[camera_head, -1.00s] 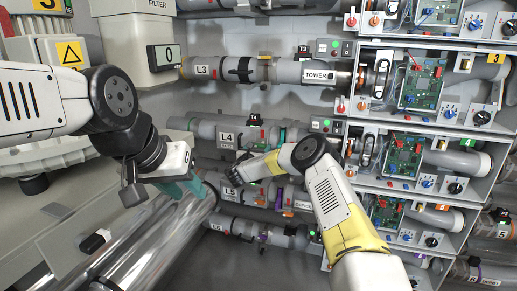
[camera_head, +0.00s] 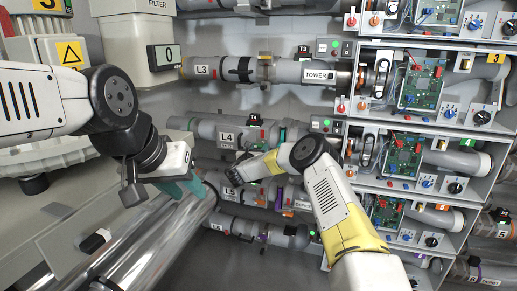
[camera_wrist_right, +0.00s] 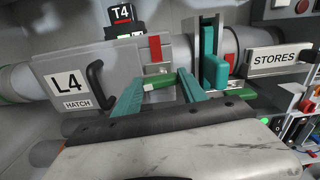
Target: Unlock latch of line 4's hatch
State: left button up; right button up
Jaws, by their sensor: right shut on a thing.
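The line 4 hatch (camera_wrist_right: 82,85) carries an L4 label and a black handle in the right wrist view. Its label also shows in the head view (camera_head: 227,137). A green latch lever (camera_wrist_right: 160,82) sits at the right of the hatch, below a red strip (camera_wrist_right: 155,48). My right gripper (camera_wrist_right: 160,77) has its teal fingers on either side of the lever and is shut on it. In the head view its fingertips are hidden by my wrist. My left gripper (camera_head: 192,186) hangs at the left, away from line 4; its finger gap is unclear.
A teal gate (camera_wrist_right: 215,68) stands on the pipe just right of the latch, close to the right finger. The T4 box (camera_wrist_right: 123,15) is above the hatch. The L3 pipe (camera_head: 210,68) runs above line 4. Open shelves with circuit boards (camera_head: 405,152) stand at the right.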

jog(key=n, duration=0.4)
jog(key=shift+a, duration=0.15)
jog(key=n, duration=0.4)
jog(key=shift+f+n, duration=0.1)
jog(key=shift+n, duration=0.3)
jog(key=n, duration=0.4)
jog(key=shift+a+f, duration=0.1)
jog(key=shift+f, duration=0.05)
jog(key=shift+f+n, duration=0.1)
jog(key=shift+n, duration=1.9)
jog(key=o, duration=1.4)
jog(key=shift+c, duration=0.2)
